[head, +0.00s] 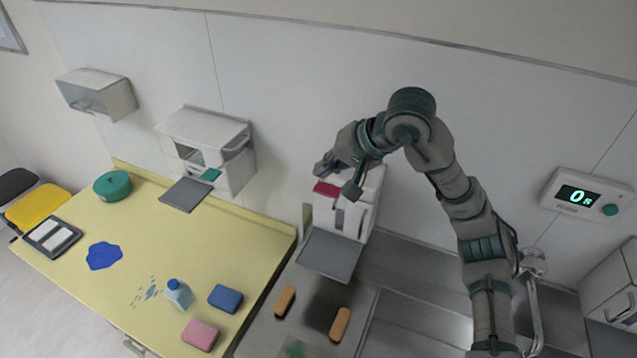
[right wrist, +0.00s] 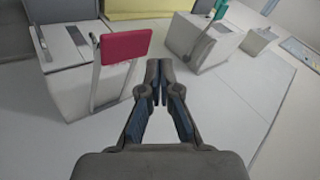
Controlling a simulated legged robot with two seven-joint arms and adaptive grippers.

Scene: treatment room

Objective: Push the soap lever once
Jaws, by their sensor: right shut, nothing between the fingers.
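A white wall dispenser with a red lever (head: 327,189) hangs at the centre of the head view. In the right wrist view the red lever (right wrist: 127,46) is a flat paddle on pale arms, left of my fingertips. A second white dispenser has a teal lever (head: 210,175); it also shows at the top of the right wrist view (right wrist: 219,9). I cannot tell which holds soap. My right gripper (head: 322,168) is shut and empty, above and behind the red lever in the head view. The right wrist view shows its fingertips (right wrist: 158,68) together, apart from the lever. My left gripper is out of view.
Grey trays (head: 328,254) (head: 185,195) jut out below the dispensers. A yellow counter (head: 130,240) holds a bottle (head: 179,293), sponges (head: 225,298) and a teal round container (head: 112,186). A wall display (head: 578,196) reads 0. Open space lies between the two dispensers.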

